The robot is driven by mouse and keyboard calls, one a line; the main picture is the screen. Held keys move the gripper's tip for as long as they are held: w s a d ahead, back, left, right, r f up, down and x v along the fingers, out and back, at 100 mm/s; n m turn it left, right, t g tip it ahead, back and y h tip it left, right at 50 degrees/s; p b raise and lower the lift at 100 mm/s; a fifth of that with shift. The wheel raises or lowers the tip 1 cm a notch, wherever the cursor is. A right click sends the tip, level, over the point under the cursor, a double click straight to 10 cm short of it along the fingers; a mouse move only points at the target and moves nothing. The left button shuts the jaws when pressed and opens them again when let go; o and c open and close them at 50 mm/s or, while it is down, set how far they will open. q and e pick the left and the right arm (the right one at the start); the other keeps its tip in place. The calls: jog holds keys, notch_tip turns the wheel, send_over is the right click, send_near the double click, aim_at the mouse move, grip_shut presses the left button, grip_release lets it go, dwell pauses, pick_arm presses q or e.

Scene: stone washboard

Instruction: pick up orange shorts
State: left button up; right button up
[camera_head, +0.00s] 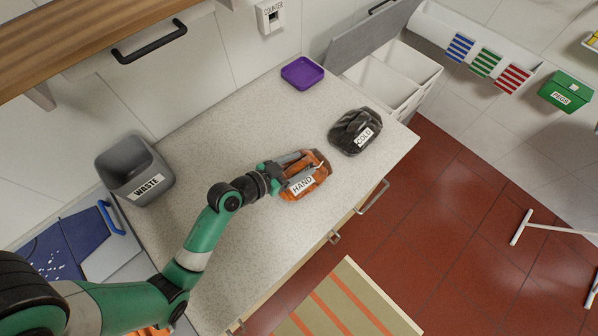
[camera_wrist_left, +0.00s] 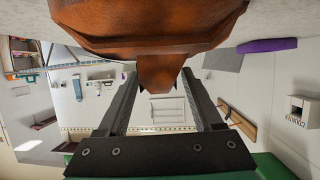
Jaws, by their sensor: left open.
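An orange, crumpled cloth item (camera_head: 318,186) lies on the speckled stone counter with a white HAND label on its front side; I cannot make out the outline of shorts. My left gripper (camera_head: 305,170) is at this orange item, its fingers reaching over it from the left. In the left wrist view, the orange-brown cloth (camera_wrist_left: 150,25) fills the top, and a pointed fold hangs between the tips of the open fingers (camera_wrist_left: 160,75). I cannot tell whether the fingers touch it. My right gripper is not in view.
A black bundle labelled COLD (camera_head: 352,137) lies just right on the counter (camera_head: 225,255). A purple tray (camera_head: 303,73) is at the back. A grey WASTE bin (camera_head: 135,172) stands at the left. A striped mat (camera_head: 345,305) lies on the red floor.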

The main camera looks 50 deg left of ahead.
pick_arm(q)
grip_shut()
jog(key=shift+r, duration=0.15)
dwell(0.4)
